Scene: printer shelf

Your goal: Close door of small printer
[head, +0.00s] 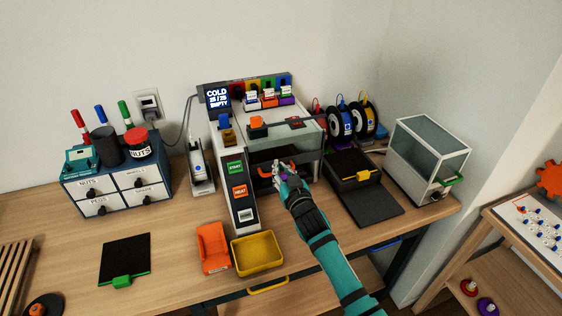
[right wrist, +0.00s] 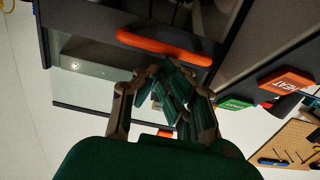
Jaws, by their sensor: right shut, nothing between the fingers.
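The grey-white printer (head: 227,140) in the middle of the table has a "COLD" screen and START and HEAT buttons. Its see-through door (head: 300,139) has a dark edge, with a dark opening below it in the head view. The door's orange handle (right wrist: 170,46) shows close ahead of my right gripper in the right wrist view. My right gripper (head: 279,170) is shut and empty, at the printer's front by the handle, partly covering it in the head view. I cannot tell whether it touches the handle. My left gripper is not in view.
A glass-sided box (head: 428,150) with a green handle stands at the right. A black tray (head: 365,200) lies between it and the printer. An orange bin (head: 213,248) and a yellow bin (head: 257,252) sit in front. Blue drawers (head: 118,186) stand at the left.

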